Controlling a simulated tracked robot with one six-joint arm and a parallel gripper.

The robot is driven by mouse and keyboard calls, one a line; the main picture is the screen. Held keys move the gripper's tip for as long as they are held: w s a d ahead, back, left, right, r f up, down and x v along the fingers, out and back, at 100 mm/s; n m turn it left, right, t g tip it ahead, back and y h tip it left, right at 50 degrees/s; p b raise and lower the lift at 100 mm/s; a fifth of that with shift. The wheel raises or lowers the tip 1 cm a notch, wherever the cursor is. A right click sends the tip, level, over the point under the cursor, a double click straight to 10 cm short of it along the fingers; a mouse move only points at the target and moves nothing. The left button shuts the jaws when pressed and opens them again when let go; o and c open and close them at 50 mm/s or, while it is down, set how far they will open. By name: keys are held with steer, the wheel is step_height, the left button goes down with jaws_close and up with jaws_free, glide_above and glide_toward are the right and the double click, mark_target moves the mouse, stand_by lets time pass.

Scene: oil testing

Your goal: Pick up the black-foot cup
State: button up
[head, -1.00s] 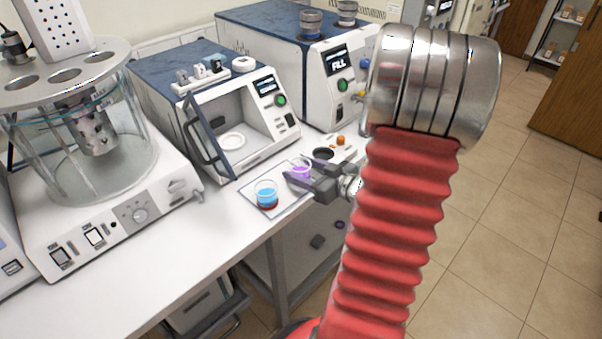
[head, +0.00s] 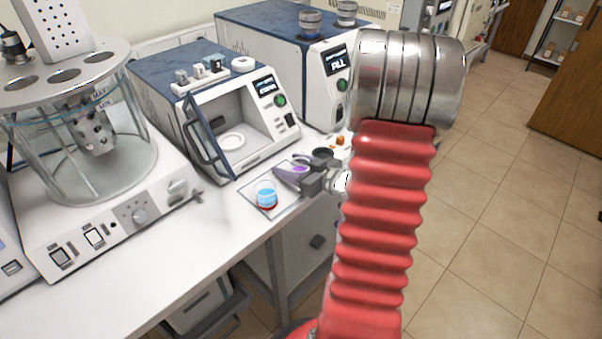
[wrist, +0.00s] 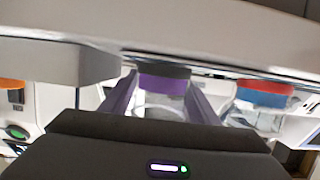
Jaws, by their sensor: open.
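The black-foot cup (wrist: 163,85) holds purple liquid and appears upside down in the wrist view, its black foot at the top. It is between the two purple fingers of my gripper (wrist: 164,98), which are open with one on each side. In the head view my gripper (head: 297,172) hides most of that cup, and only a bit of purple (head: 300,168) shows. I cannot tell whether the fingers touch it. The red-foot cup (head: 266,196) with blue liquid stands on the tray (head: 285,208), left of my gripper; it also shows in the wrist view (wrist: 263,96).
A glass vessel (head: 85,150) stands at the left. The counter front (head: 130,270) is clear.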

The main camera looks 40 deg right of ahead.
steer(key=shift+c, duration=0.2)
steer(key=c, duration=0.8)
steer(key=shift+r, duration=0.1)
steer(key=shift+r, duration=4.95)
